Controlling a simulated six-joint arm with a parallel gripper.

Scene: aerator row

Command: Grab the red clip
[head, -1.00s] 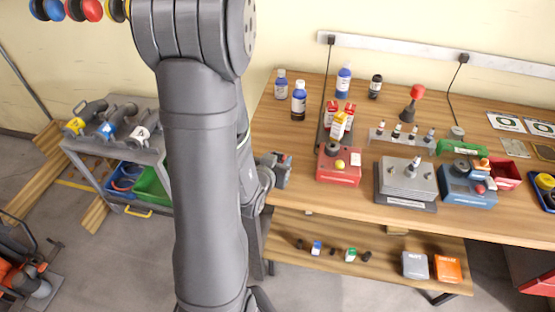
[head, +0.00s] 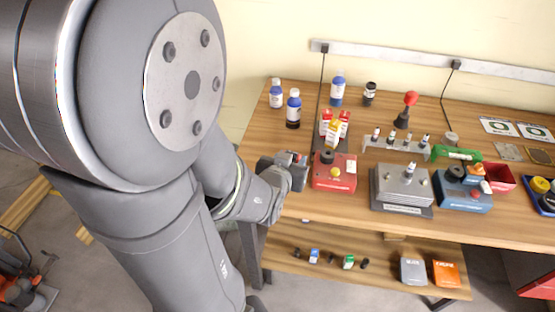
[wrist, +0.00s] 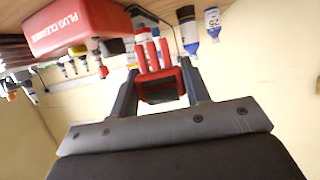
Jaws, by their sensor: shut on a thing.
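My gripper (wrist: 158,95) is shut on a red-edged, dark-centred piece, which I take to be the red clip (wrist: 160,84), in the wrist view. The clip sits between the two grey fingers. In the head view my gripper (head: 293,163) is at the front left of the bench, just left of the red plug cleaner box (head: 335,180). Only a small bit of red shows at its jaws there; the rest of the clip is hidden or too small to tell.
The red plug cleaner box (wrist: 76,25) is close at upper left in the wrist view. Right of the box is a grey metal block (head: 404,188). A lower shelf (head: 385,262) holds small items.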

